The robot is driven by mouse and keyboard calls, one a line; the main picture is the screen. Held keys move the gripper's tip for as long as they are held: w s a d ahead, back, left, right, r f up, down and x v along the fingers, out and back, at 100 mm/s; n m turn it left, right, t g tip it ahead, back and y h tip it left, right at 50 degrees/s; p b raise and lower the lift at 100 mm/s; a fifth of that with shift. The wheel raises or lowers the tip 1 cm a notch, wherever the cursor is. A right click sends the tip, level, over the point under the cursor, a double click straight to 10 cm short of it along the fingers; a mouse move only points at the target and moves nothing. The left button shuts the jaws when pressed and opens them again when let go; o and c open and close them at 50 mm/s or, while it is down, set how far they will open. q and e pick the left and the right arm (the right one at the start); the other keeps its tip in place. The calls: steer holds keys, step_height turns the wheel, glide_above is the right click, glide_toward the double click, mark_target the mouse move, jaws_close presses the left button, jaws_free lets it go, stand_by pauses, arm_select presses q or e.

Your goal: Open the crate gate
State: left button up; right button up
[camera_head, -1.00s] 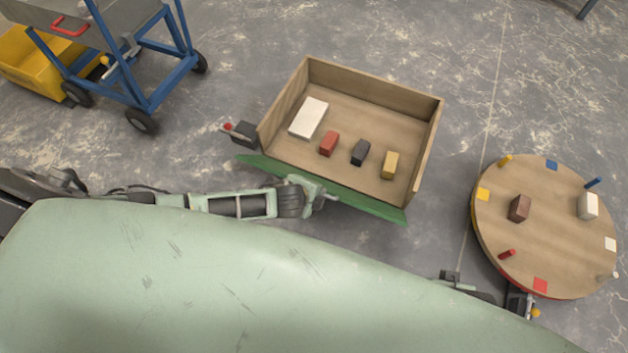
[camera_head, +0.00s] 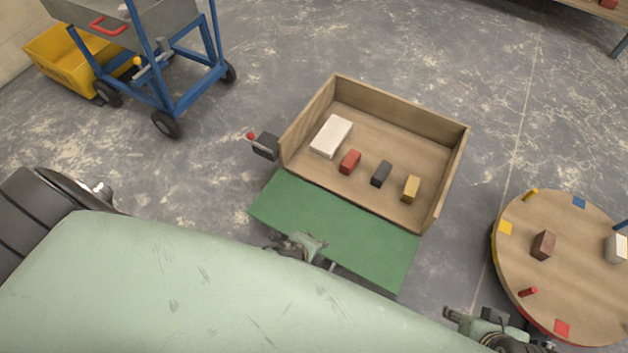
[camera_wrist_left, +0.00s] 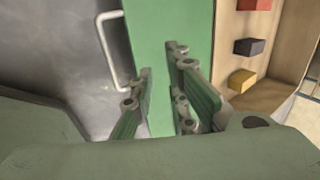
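The wooden crate (camera_head: 452,165) stands in the middle of the head view. Its green gate (camera_head: 335,230) is swung down and outward from the front side, leaving that side open. In the left wrist view the gate (camera_wrist_left: 168,30) has a white bar handle (camera_wrist_left: 105,50) along its outer edge. My left gripper (camera_head: 310,246) is over the gate's outer part. In the wrist view its fingers (camera_wrist_left: 165,105) are apart, with green panel showing between them and the handle beside them. My right gripper (camera_head: 472,320) is low on the right, near the round table; its fingers are unclear.
The crate holds a white block (camera_head: 331,136), a red block (camera_head: 349,161), a black block (camera_head: 381,173) and a yellow block (camera_head: 411,188). A dark latch box (camera_head: 266,147) with a red knob sits at its left corner. A round table (camera_head: 510,260) stands right, a blue cart (camera_head: 190,90) back left.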

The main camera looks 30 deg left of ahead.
arm_select(q)
steer(key=shift+o, duration=1.1)
steer(key=v, duration=1.2)
